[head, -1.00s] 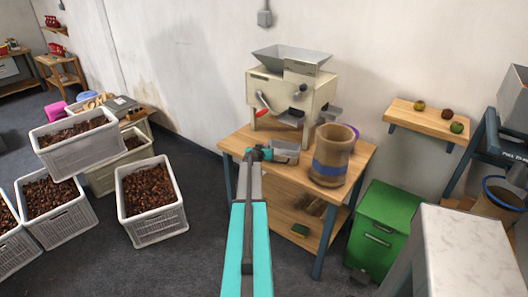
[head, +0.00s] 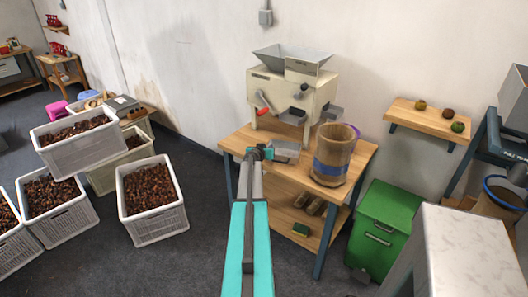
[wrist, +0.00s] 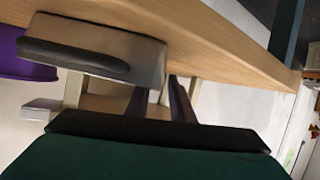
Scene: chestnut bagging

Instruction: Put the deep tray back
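The deep tray, a grey metal tray (head: 288,150), is on the wooden table at the foot of the cream machine (head: 293,95). In the wrist view the tray (wrist: 150,52) shows its pale front and dark bar handle (wrist: 75,60). My gripper (head: 266,153) is at the tray's left side in the head view. In the wrist view its two fingers (wrist: 160,98) stand apart with a gap between them, just beside the handle's end, and the handle is not between them. Whether a finger touches the tray cannot be told.
A brown sack with a blue band (head: 332,155) stands on the table (head: 235,143), right of the tray. A green bin (head: 382,225) is at the right. Crates of chestnuts (head: 152,225) stand on the floor at the left. A purple container (wrist: 22,62) shows in the wrist view.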

